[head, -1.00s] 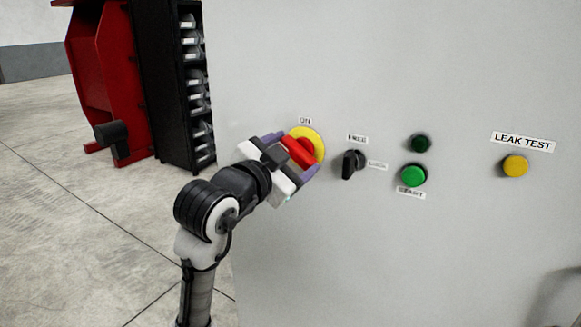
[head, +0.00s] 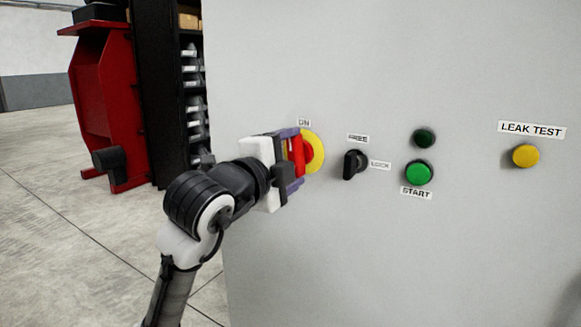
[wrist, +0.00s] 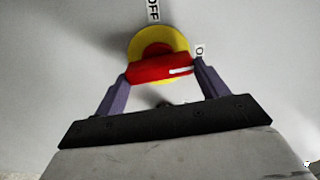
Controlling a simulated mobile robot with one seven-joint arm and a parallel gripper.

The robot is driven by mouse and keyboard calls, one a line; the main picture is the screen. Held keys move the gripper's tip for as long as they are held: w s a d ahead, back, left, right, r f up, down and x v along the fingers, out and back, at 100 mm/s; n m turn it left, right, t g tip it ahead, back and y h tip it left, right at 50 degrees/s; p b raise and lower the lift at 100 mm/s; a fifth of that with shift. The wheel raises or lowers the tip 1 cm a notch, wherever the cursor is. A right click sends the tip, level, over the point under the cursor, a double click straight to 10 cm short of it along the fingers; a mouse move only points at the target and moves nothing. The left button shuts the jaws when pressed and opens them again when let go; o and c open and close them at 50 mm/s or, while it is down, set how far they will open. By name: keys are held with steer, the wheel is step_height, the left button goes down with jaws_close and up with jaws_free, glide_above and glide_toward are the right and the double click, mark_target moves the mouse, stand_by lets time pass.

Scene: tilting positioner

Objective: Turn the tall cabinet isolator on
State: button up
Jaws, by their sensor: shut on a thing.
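The isolator on the grey cabinet face has a red handle (head: 298,158) on a yellow disc (head: 318,150). An ON label (head: 304,122) sits just above the disc. My gripper (head: 293,160) has its purple fingers on the two ends of the handle, which stands about upright in the head view. In the wrist view the red handle (wrist: 160,68) lies between the fingers, and its white mark points towards a partly hidden label (wrist: 200,51) at the right. An OFF label (wrist: 153,10) shows at the top there.
To the right on the cabinet are a black selector knob (head: 354,164), a dark green lamp (head: 423,138), a green START button (head: 418,173) and a yellow LEAK TEST button (head: 526,156). A dark rack (head: 170,100) and a red machine (head: 103,90) stand behind at the left.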

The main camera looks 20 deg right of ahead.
steer(key=shift+f+m, duration=0.1)
steer(key=shift+m, duration=0.5)
steer(key=shift+b, duration=0.3)
steer(key=o, duration=1)
steer(key=b+v, duration=0.1)
steer(key=v, duration=1.2)
steer(key=shift+s+a+b, duration=0.25)
steer(key=shift+a+b, duration=0.05)
steer(key=shift+b, duration=0.1)
